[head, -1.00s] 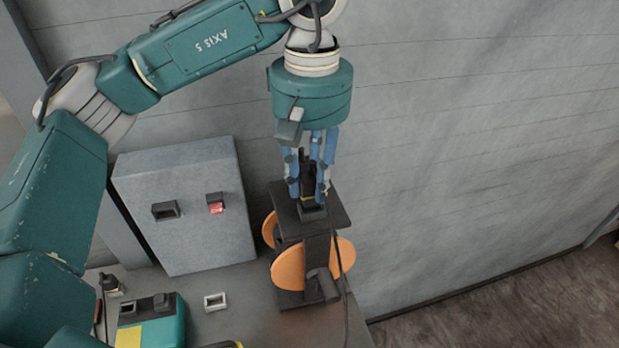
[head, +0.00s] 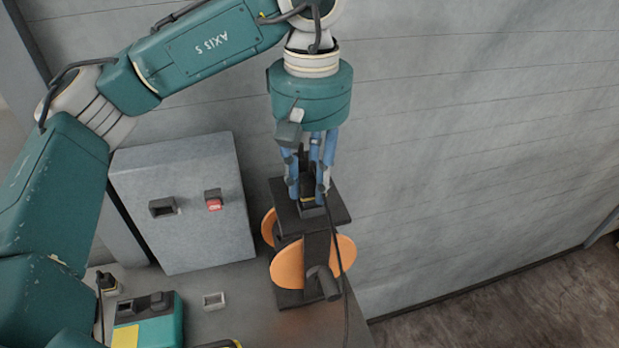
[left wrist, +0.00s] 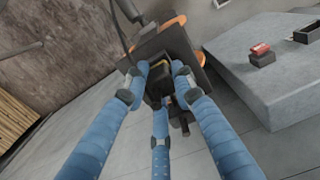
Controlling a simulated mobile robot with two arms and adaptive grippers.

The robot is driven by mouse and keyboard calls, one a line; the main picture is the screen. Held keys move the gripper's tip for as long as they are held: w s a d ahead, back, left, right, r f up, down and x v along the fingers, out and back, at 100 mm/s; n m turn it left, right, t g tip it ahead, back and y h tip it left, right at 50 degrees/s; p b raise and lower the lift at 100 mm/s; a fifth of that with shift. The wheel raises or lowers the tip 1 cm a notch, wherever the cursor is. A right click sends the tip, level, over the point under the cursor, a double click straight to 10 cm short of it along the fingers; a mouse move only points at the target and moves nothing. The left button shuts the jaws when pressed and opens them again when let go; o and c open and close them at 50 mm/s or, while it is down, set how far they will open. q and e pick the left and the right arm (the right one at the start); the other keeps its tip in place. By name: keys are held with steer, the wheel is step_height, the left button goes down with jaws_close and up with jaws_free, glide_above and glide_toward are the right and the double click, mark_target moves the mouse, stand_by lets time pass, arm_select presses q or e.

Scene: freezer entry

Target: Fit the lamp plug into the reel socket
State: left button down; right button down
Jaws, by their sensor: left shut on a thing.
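The cable reel (head: 290,268) has orange discs and a dark frame with a flat top plate (head: 338,212). It stands on a grey bench against the wall. My left gripper (head: 308,193) points down over the plate, its blue fingers shut on the dark lamp plug (head: 307,185), which has a yellow band. The plug is upright at the dark socket block (head: 313,210) on the plate. Whether it is seated is hidden by the fingers. The left wrist view shows the plug (left wrist: 155,88) between the fingers, against the reel (left wrist: 190,50). My right gripper is not in view.
A grey cabinet (head: 185,235) with a red switch (head: 214,200) stands left of the reel. A dark cable (head: 341,265) hangs past the reel's right side.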

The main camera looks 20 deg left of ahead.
arm_select(q)
steer(key=shift+f+b, duration=0.7)
steer(key=shift+f, duration=0.1)
steer(key=c, duration=1.4)
jaws_free()
steer(key=shift+o, duration=0.2)
step_height(320, 180, up, 12)
